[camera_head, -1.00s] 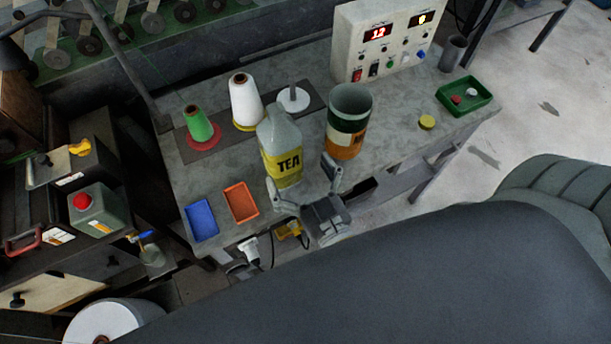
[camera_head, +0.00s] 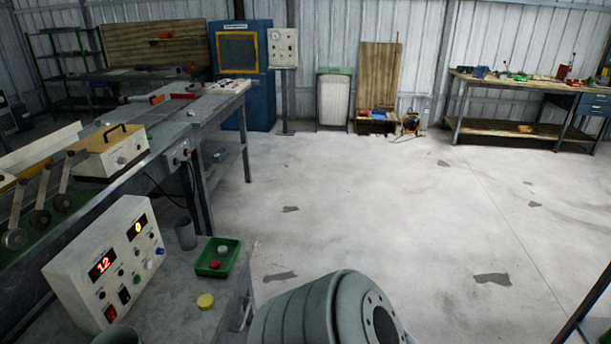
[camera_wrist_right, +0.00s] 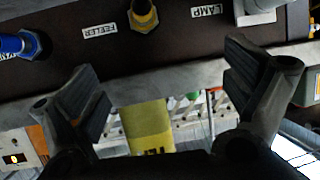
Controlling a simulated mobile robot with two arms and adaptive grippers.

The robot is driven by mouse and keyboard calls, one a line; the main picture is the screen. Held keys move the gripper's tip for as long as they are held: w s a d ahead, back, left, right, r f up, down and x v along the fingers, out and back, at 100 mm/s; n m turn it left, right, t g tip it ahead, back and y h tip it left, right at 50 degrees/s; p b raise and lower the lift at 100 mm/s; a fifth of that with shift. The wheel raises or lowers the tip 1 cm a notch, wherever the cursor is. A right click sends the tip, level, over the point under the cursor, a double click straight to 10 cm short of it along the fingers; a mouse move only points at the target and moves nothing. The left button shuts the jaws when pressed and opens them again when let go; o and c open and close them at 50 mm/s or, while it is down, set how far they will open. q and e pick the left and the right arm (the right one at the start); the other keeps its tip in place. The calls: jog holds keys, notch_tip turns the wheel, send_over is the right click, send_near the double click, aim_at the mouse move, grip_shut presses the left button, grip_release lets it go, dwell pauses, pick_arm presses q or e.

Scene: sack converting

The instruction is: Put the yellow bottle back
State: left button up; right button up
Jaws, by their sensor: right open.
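A yellow block with dark lettering (camera_wrist_right: 147,125), which looks like the yellow label of the TEA bottle, shows between the fingers of my open right gripper (camera_wrist_right: 168,95) in the right wrist view. Its lower part is hidden behind the gripper's body. I cannot tell how far it is from the fingers, and nothing is clamped. The bottle and the right gripper are out of the head view now. My left gripper is in neither view.
A dark panel (camera_wrist_right: 100,55) with a yellow plug (camera_wrist_right: 143,15) and a blue plug (camera_wrist_right: 22,44) lies beyond the fingers.

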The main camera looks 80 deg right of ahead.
jog(key=s+d+f+g, duration=0.1)
jog(key=s+f+g, duration=0.25)
jog(key=f, duration=0.85)
jog(key=s+d+f+g+h, duration=0.1)
jog(key=s+d+f+g, duration=0.3)
jog(key=s+f, duration=0.5)
jog(key=s+d+f+g+h, duration=0.1)
jog(key=s+d+f+g, duration=0.4)
jog(key=s+d+f, duration=0.3)
notch_tip(320, 180, down, 2)
jog(key=shift+s+f+h, duration=0.15)
jog(key=shift+s+h, duration=0.25)
jog(key=shift+s, duration=0.85)
